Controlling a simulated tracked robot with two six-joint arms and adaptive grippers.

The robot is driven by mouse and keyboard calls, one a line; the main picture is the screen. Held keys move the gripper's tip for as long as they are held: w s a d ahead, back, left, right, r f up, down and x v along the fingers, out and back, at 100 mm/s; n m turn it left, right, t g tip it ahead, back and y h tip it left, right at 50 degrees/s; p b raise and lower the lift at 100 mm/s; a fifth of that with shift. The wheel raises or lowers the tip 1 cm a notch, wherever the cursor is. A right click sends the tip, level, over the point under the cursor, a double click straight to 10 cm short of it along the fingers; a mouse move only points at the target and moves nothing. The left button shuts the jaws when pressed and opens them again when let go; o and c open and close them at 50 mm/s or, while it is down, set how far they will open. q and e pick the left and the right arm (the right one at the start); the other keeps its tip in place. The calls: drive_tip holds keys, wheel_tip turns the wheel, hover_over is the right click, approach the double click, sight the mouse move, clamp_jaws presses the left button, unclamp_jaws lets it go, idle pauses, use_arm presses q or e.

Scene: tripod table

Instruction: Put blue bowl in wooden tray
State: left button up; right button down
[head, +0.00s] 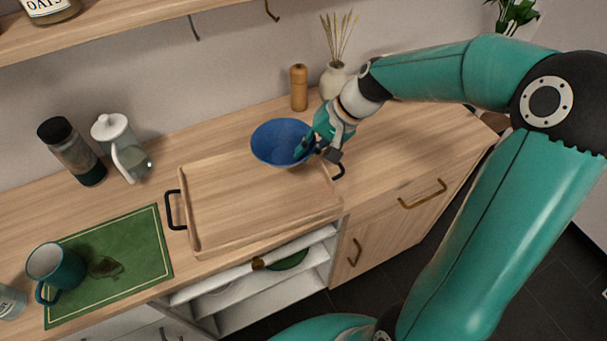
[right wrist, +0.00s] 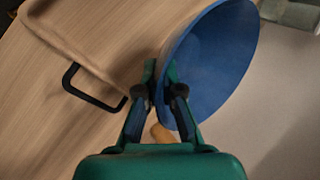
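The blue bowl (head: 280,137) is at the back right corner of the wooden tray (head: 215,243), overlapping its far edge in the head view. My right gripper (head: 307,148) is shut on the bowl's right rim, one finger inside and one outside. The right wrist view shows the bowl (right wrist: 215,60) tilted in the picture with its rim between the fingers (right wrist: 163,75). I cannot tell whether the bowl's underside touches the tray. The tray lies flat and empty with black handles at both ends. My left gripper is not in view.
A pepper mill (head: 299,88) and a white vase (head: 334,80) stand behind the bowl. A glass pitcher (head: 122,150) and dark jar (head: 72,153) stand left of the tray. A green mat (head: 135,245) with a teal mug (head: 55,268) lies front left. The counter right of the tray is clear.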

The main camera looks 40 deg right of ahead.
sight(298, 182)
wheel_tip(298, 182, down, 9)
drive_tip(key=shift+r+b, duration=0.1)
drive_tip(key=shift+b, duration=0.35)
drive_tip(key=c, duration=1.8)
unclamp_jaws()
drive_tip(key=shift+o, duration=1)
drive_tip(key=shift+r, duration=0.1)
drive_tip(key=v, duration=1.2)
